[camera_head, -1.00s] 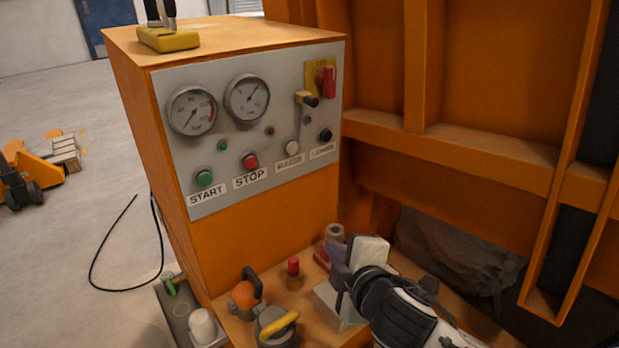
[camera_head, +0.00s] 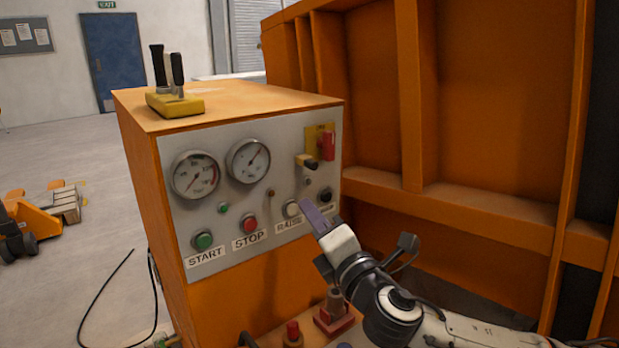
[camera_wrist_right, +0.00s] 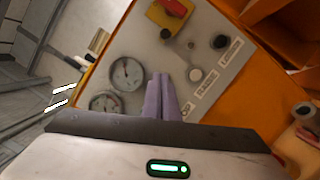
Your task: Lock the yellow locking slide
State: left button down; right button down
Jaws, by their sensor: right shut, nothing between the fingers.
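A yellow plate (camera_head: 312,140) with a red handle (camera_head: 327,146) is at the top right of the grey control panel. A lever with a dark knob (camera_head: 312,164) sits just below and left of it. The yellow plate also shows at the top of the right wrist view (camera_wrist_right: 158,15). I cannot tell which yellow part is the locking slide. My right gripper (camera_head: 313,213) is shut and empty, its purple fingers (camera_wrist_right: 160,97) together in front of the panel's lower right, below the yellow plate. My left gripper is not in view.
The panel carries two gauges, a green START button (camera_head: 203,241) and a red STOP button (camera_head: 249,225). A red part (camera_head: 334,320) is below my right arm. Orange ribs stand at right.

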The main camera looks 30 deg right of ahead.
aim_at(308, 162)
pick_arm(q)
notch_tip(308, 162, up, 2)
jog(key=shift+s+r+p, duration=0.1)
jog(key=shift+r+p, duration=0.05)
jog(key=shift+p, duration=0.95)
pick_arm(e)
jog(key=w+d+r, duration=0.2)
jog(key=w+d, duration=0.2)
jog(key=w, duration=0.4)
jog(key=shift+r, duration=0.35)
jog(key=shift+d, duration=0.15)
